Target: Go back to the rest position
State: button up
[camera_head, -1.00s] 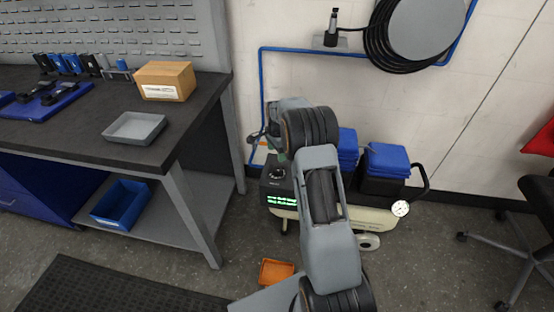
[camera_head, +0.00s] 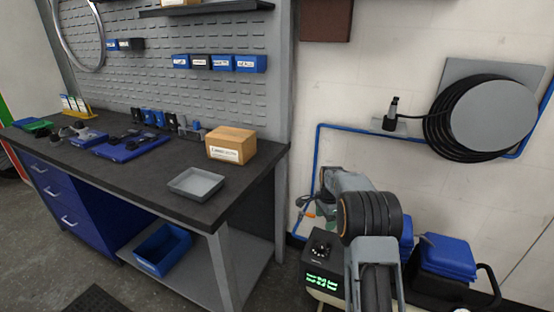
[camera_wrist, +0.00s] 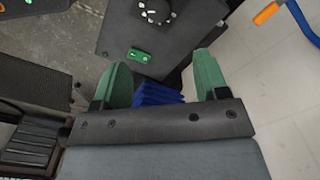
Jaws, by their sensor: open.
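My gripper (camera_wrist: 163,84) shows in the wrist view with its two green fingers spread wide and nothing between them. Beyond the fingers lies a dark machine box with a dial and a small green display (camera_wrist: 139,55). In the head view my arm rises at the lower right, in front of that box (camera_head: 322,278) with its lit green readout. My gripper is mostly hidden behind the arm there, with a bit of green (camera_head: 318,208) showing by the wall. A blue ribbed thing (camera_wrist: 157,93) shows past the fingers.
A workbench (camera_head: 110,177) stands at left with a grey tray (camera_head: 196,184), a cardboard box (camera_head: 231,144) and tools. A blue bin (camera_head: 162,250) sits on its lower shelf. A hose reel (camera_head: 492,112) hangs on the wall. Blue pads (camera_head: 447,257) lie beside my arm.

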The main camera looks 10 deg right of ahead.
jog(key=s+a+n+p, duration=0.2)
jog(key=s+n, duration=0.4)
jog(key=n, duration=0.1)
jog(key=s+a+r+n+t+p, duration=0.1)
jog(key=s+a+r+n+p, duration=0.2)
jog(key=s+r+p, duration=0.2)
jog(key=s+a+r+n+t+p, duration=0.1)
jog(key=s+a+r+n+p, duration=0.2)
jog(key=s+r, duration=0.7)
jog(key=s+a+r+n+t+p, duration=0.1)
jog(key=s+a+r+n+p, duration=0.2)
jog(key=r, duration=1)
jog(key=s+a+p, duration=0.1)
jog(key=s+p, duration=0.2)
jog(key=s, duration=0.2)
jog(key=shift+s+a+r+p, duration=0.2)
jog(key=shift+s+r+p, duration=0.1)
jog(key=shift+r+p, duration=0.05)
jog(key=shift+a+r+n+t, duration=0.1)
jog(key=shift+r+n+t, duration=0.2)
jog(key=shift+r, duration=0.05)
jog(key=shift+c, duration=0.3)
